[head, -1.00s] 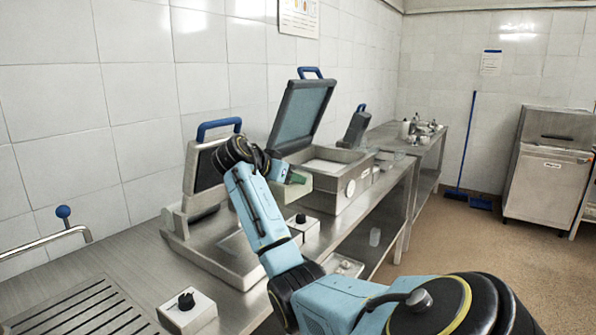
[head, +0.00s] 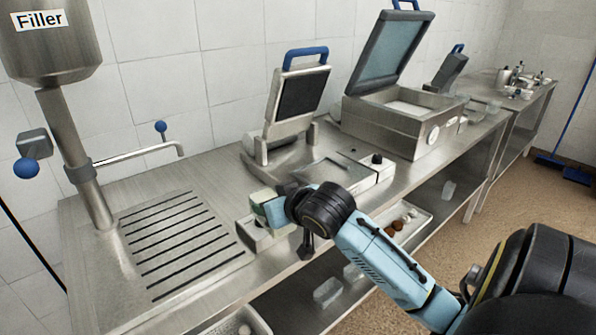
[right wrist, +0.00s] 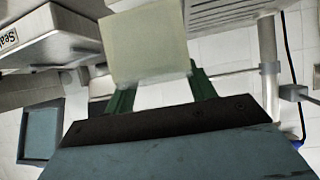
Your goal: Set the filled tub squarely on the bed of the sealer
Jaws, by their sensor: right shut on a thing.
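The tub (right wrist: 145,42) is a pale, boxy thing in the right wrist view, between the green fingers of my right gripper (right wrist: 160,95). Its contents are not visible. In the head view my right gripper (head: 268,212) is at the bench's front, above a small control box, and mostly hides the tub. The sealer (head: 290,110) stands behind and to the right, its blue-handled lid raised. Its flat bed (head: 333,168) looks clear. The gripper and tub are apart from the bed, to its front left. My left gripper is not in view.
The filler (head: 55,50) and slotted drain (head: 180,245) are at the left, with a thin pipe (head: 140,153) behind. The control box (head: 262,235) is under my gripper. A larger machine (head: 395,120) with a raised glass lid stands right of the sealer. A shelf runs below.

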